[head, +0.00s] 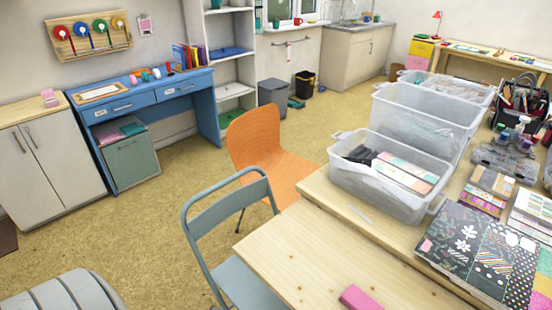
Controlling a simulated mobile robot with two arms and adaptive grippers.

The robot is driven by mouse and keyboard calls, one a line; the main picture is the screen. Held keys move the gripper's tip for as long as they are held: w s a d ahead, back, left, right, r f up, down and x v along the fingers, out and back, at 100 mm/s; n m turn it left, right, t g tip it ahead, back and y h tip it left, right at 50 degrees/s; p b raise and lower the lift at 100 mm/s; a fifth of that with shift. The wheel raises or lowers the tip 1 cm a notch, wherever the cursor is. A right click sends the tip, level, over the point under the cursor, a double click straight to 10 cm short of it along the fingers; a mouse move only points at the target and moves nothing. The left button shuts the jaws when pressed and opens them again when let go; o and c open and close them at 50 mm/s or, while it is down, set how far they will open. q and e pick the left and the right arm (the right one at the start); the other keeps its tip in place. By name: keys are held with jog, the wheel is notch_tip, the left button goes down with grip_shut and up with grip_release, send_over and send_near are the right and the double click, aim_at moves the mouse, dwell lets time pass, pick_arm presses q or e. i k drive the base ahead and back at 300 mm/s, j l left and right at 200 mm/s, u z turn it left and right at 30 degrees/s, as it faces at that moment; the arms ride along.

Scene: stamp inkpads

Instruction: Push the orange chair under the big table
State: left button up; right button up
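The orange chair (254,139) stands in the middle of the head view, at the far left side of the big table (300,254). Its backrest faces left and its seat (285,177) reaches toward the table edge. The table and the grey chair hide part of the seat and most of the legs. The big table has a pale wooden top and fills the lower right. Neither of my grippers shows in this view.
A grey-blue metal chair (227,210) stands in front of the orange chair, at the table's left side. A rounded grey slatted seat (62,294) is at the lower left. Clear plastic bins (392,207) stand on the table. The floor (150,235) left of the chairs is clear.

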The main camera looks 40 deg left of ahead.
aim_at(253, 139)
jog(key=u, duration=0.45)
jog(key=j+u, duration=0.1)
jog(key=u, duration=0.3)
jog(key=i+u, duration=0.1)
jog(key=u, duration=0.75)
jog(key=i+j+u, duration=0.2)
jog(key=i+j, duration=0.15)
jog(key=j, duration=0.25)
jog(key=i+j+u, duration=0.2)
jog(key=i+j, duration=0.15)
jog(key=j, duration=0.25)
jog(key=i+j+u, duration=0.15)
jog(key=i+j, duration=0.3)
jog(key=i+j+z, duration=0.15)
jog(key=i, duration=0.4)
jog(key=i+j+z, duration=0.1)
jog(key=i+j, duration=0.15)
jog(key=i, duration=0.3)
jog(key=i+j+z, duration=0.15)
jog(key=i+j, duration=0.15)
jog(key=i, duration=0.2)
jog(key=i+z, duration=0.2)
jog(key=z, duration=0.3)
jog(key=i+z, duration=0.25)
jog(key=z, duration=0.2)
jog(key=i+j+z, duration=0.1)
jog(key=z, duration=0.4)
jog(key=i+j+z, duration=0.25)
jog(key=z, duration=0.25)
